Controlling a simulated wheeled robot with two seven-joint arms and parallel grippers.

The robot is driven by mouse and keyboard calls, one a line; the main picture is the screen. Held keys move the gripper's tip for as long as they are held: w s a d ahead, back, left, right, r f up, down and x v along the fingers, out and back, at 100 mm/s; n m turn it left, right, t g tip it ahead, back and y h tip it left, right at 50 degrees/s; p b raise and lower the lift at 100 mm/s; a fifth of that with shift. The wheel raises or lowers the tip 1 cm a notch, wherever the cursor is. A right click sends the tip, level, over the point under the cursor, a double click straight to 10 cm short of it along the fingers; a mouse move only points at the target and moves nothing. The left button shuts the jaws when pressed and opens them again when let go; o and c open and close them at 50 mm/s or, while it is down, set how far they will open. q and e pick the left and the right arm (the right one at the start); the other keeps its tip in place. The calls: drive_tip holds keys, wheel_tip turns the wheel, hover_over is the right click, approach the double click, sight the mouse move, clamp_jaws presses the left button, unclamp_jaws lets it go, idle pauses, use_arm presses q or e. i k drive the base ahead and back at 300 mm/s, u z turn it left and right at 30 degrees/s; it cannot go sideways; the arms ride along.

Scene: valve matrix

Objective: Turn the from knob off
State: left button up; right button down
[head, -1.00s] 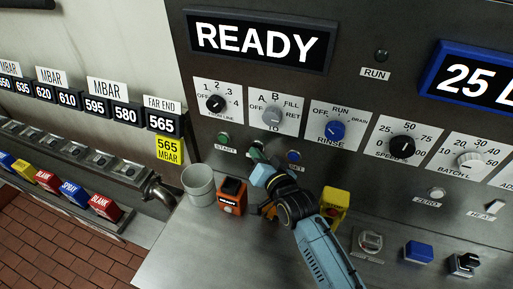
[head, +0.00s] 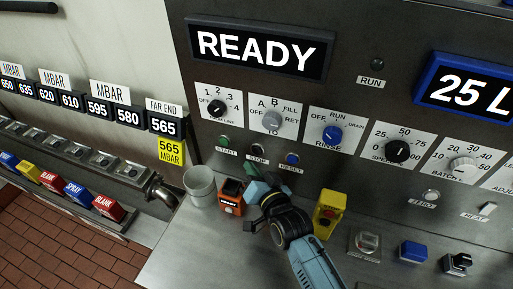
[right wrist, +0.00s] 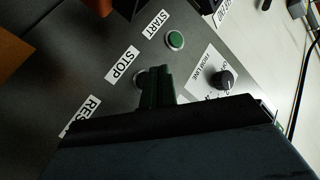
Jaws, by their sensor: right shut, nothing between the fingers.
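The from knob (head: 217,107) is a round black dial on a white FROM LINE plate marked OFF and 1 to 4, at the upper left of the grey panel. I cannot tell surely which mark it points to. In the right wrist view the knob (right wrist: 225,80) stands to the right of my fingers. My right gripper (head: 251,168) is shut and empty, below the knob and a little to its right, near the START and STOP buttons. Its closed fingers (right wrist: 158,86) partly cover the STOP button in the right wrist view. My left gripper is not in view.
The green START button (head: 224,140) lies between knob and gripper. A grey selector (head: 271,121) and the blue RINSE knob (head: 332,134) stand right of the from knob. A grey cup (head: 200,187), an orange box (head: 231,203) and a yellow box (head: 329,215) stand below.

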sight(216, 108)
drive_tip(key=k, duration=1.5)
